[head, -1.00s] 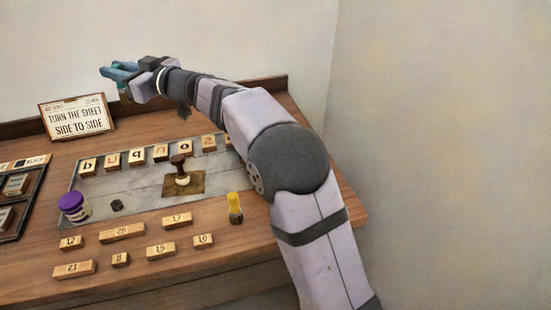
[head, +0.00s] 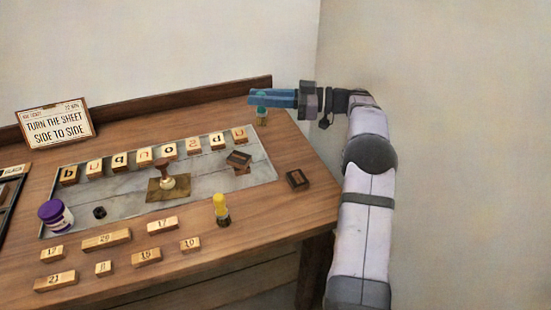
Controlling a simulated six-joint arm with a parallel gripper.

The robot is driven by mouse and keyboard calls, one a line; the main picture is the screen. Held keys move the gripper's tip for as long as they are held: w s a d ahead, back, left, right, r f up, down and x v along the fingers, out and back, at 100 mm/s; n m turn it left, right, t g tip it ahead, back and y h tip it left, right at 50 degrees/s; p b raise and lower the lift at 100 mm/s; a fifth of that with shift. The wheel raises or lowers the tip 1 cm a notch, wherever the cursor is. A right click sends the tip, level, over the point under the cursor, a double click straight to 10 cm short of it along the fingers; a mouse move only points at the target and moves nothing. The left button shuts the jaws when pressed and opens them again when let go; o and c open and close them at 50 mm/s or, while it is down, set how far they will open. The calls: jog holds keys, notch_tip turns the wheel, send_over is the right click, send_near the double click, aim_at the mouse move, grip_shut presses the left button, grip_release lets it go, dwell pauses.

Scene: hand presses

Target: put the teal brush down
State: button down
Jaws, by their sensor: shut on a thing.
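The teal brush (head: 262,111) is upright at the back right of the wooden desk, with its pale bristle end down. My gripper (head: 260,98), with blue fingers, reaches in from the right and is shut on the brush's handle. The fingers hide part of the handle. The bristle end is at or just above the desk top; I cannot tell whether it touches.
A grey tray (head: 120,212) holds letter blocks, a stamp (head: 165,178), a purple-lidded jar (head: 55,215) and dark-topped blocks (head: 239,162). A yellow brush (head: 221,208) and a dark block (head: 297,180) stand nearby. The sign (head: 55,122) is back left. Bare desk surrounds the teal brush.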

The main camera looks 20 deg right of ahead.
jog(key=shift+s+d+f, duration=0.3)
jog(key=shift+d+f, duration=0.25)
jog(key=shift+f, duration=1.4)
jog(key=shift+s+d+f, duration=0.3)
jog(key=shift+d+f, duration=0.2)
jog(key=shift+f, duration=1.4)
jog(key=shift+s+d+f, duration=0.3)
jog(key=shift+d+f, duration=0.25)
jog(key=shift+f, duration=1.4)
jog(key=shift+f, duration=0.2)
jog(key=c, duration=1.6)
grip_release()
jog(key=shift+r, duration=0.1)
jog(key=shift+b+v, duration=0.55)
jog(key=shift+v, duration=3.2)
jog(key=shift+r, duration=0.1)
